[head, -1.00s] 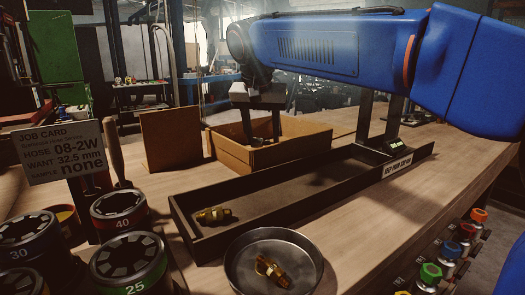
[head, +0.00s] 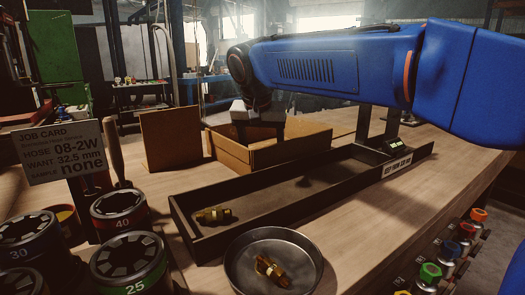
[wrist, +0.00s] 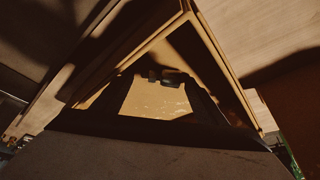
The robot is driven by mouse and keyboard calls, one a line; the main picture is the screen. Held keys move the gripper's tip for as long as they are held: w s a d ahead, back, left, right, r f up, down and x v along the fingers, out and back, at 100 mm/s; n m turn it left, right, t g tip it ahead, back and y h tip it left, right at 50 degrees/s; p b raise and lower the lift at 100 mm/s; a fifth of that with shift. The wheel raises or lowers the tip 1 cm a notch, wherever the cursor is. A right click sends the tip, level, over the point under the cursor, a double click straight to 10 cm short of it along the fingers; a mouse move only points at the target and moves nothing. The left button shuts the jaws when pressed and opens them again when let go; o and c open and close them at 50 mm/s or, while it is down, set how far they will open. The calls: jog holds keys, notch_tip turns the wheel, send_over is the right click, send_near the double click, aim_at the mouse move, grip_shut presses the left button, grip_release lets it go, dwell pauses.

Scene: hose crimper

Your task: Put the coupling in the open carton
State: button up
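The open carton (head: 237,156) stands on the bench behind the long tray, its brown lid panel upright at its left. My gripper (head: 258,137) points down into the carton, and its fingertips are hidden behind the front wall in the head view. In the wrist view my gripper (wrist: 162,82) has its fingers apart, with a small dark thing (wrist: 165,77) at the tips. It may be a coupling; I cannot tell whether the fingers grip it. One brass coupling (head: 213,215) lies in the tray and another brass fitting (head: 270,272) in the round dish.
The long dark tray (head: 330,205) and the metal dish (head: 233,272) are in front of the carton. Die sets (head: 130,262) and a job card (head: 57,152) stand at left. Coloured caps (head: 448,250) line the right edge.

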jog(key=shift+r, duration=0.1)
jog(key=v, duration=1.2)
